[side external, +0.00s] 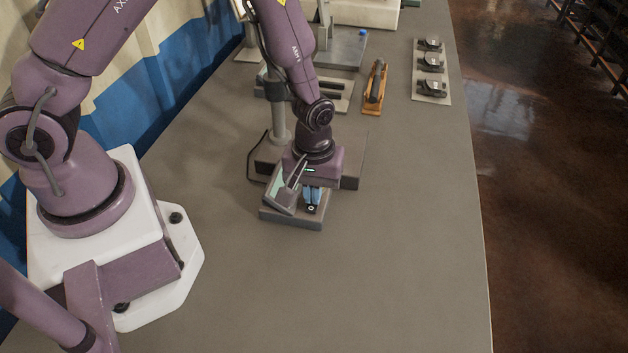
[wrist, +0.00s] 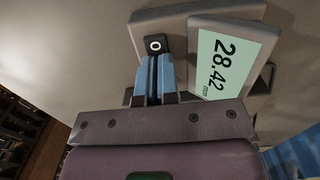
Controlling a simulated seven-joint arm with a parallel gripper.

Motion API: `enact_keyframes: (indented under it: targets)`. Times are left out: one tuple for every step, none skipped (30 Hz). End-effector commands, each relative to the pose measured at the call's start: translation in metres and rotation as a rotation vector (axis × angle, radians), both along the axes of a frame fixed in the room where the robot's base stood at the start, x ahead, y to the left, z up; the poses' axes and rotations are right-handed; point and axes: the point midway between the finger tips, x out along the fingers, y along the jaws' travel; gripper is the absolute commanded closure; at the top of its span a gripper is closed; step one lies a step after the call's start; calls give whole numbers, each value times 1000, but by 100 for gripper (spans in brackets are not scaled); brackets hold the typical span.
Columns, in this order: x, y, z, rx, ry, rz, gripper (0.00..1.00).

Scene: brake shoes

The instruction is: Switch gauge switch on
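The gauge (side external: 275,213) is a grey box on the table with a tilted screen. In the wrist view the gauge (wrist: 172,18) has a pale green lit screen (wrist: 228,62) reading 28.42 mm. The gauge switch (wrist: 156,45) is a small black square with a white ring, beside the screen. The switch (side external: 311,209) also shows in the side view, just below my fingertips. My gripper (wrist: 157,60) has blue fingers brought together with nothing visible between them. The fingertips (side external: 312,202) are right at the switch's near edge; whether they touch it I cannot tell.
A grey stand with a post (side external: 279,125) is close behind my gripper. An orange holder (side external: 375,88) and a pale plate (side external: 432,72) with several dark parts lie farther back. The table's front and right side are clear.

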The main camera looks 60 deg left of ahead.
Motion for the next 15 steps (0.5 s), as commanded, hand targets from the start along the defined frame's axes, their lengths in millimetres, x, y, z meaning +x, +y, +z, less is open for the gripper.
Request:
enact_keyframes:
  targets:
    - [-13,-9,-3,-9,40,-16,100]
    - [-13,-8,-1,-9,38,-15,100]
    - [-12,-8,2,-8,36,-14,100]
    - [-10,-7,6,-7,31,-13,100]
    - [-9,-6,11,-6,26,-12,100]
    - [-7,-5,18,-5,20,-10,100]
    - [-4,-4,24,-5,14,-7,100]
    - [-2,-2,31,-3,7,-5,100]
    - [0,-1,40,-2,-1,-2,100]
    - [1,0,48,-1,-3,-2,100]
    - [2,0,56,-1,-4,-2,100]
    - [2,1,65,-1,-6,-2,100]
    - [2,1,73,-1,-6,-2,100]
    - [3,1,80,-1,-6,-1,100]
    - [3,1,89,-2,-6,0,100]
